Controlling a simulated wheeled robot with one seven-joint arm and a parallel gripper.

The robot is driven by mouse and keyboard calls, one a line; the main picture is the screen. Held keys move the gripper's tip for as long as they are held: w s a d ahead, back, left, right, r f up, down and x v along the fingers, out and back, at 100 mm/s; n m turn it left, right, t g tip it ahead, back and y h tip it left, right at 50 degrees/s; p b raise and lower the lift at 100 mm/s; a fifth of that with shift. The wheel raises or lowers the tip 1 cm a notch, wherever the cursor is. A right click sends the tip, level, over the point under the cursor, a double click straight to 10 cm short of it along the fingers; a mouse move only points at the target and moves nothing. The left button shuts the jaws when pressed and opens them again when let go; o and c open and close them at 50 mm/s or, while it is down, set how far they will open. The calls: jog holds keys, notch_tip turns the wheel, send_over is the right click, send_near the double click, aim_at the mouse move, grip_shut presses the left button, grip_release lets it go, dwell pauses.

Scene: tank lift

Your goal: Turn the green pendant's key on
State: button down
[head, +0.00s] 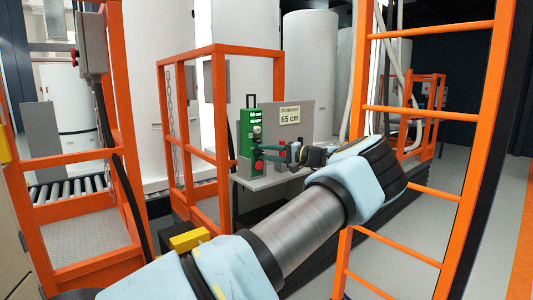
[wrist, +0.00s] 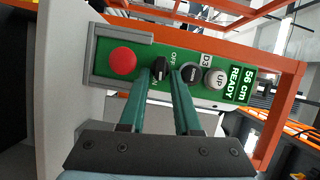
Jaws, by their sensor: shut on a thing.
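The green pendant (head: 246,125) stands upright in a grey holder on a small shelf. In the wrist view the pendant (wrist: 205,97) lies sideways, with a red button (wrist: 123,60), a black key (wrist: 160,67) between OFF and ON labels, a black knob (wrist: 191,73), a white UP button (wrist: 216,78) and a display reading "56 cm READY". My gripper (wrist: 162,76) has its teal fingers on either side of the key and is shut on it. In the head view my gripper (head: 268,153) reaches the pendant's front from the right. The key's exact angle is hard to tell.
A sign (head: 290,115) reading "65 cm" is on the grey panel behind the shelf (head: 265,181). Orange railings (head: 217,130) stand left of the pendant, and an orange ladder-like frame (head: 425,115) is at right. White tanks (head: 310,75) stand behind.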

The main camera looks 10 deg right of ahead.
jog(key=shift+f+m, duration=0.15)
jog(key=shift+m, duration=0.35)
jog(key=c, duration=0.9)
grip_release()
jog(key=b+v, duration=0.1)
jog(key=v, duration=0.4)
jog(key=b+v, duration=0.1)
jog(key=v, duration=0.4)
jog(key=shift+s+d+f, duration=0.2)
jog(key=shift+s+d, duration=0.1)
